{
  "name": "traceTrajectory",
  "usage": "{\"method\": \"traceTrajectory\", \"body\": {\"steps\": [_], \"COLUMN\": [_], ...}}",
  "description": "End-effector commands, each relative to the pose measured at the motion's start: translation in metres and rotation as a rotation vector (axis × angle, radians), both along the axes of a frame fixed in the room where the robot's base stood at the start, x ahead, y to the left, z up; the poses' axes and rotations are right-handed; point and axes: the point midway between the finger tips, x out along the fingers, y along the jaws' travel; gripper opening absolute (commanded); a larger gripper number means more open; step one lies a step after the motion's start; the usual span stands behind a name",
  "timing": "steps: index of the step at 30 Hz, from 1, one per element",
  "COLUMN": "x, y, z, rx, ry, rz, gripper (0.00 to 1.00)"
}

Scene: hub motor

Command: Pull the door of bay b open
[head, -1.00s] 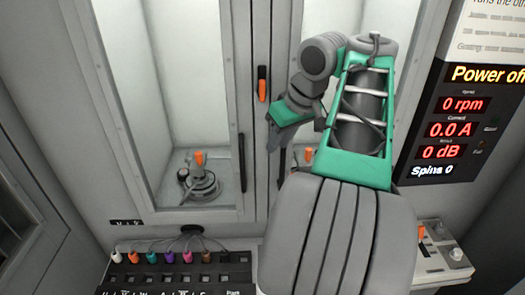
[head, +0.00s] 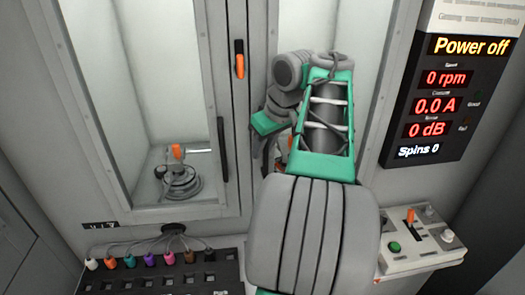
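Two glass-fronted bays stand side by side; I cannot read which is b. The left bay's door (head: 107,130) looks closed, with a dark vertical handle (head: 222,150) on its right edge. Inside it a round grey motor fixture (head: 181,184) with an orange lever stands on the floor. The right bay's door (head: 364,146) is partly behind my arm. My gripper (head: 262,148) is at that door's left edge, where its handle is mostly hidden. The fingers are dark and overlapped, so I cannot tell whether they are open or touch the handle.
An orange latch (head: 239,58) sits on the post between the bays. A display (head: 448,95) at right reads "Power off", 0 rpm. Below it is a control box (head: 420,240) with an orange lever and green button. A black connector panel (head: 160,276) with coloured plugs is at lower left.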

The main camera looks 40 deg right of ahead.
Motion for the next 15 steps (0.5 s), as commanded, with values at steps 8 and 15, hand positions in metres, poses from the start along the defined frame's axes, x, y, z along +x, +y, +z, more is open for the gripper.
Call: {"method": "traceTrajectory", "body": {"steps": [8, 15], "x": [-0.0001, -0.0001], "y": [0.0000, 0.0000], "z": [0.0008, 0.0008], "rx": [0.000, 0.000], "ry": [0.000, 0.000], "rz": [0.000, 0.000], "gripper": [0.10, 0.00]}}
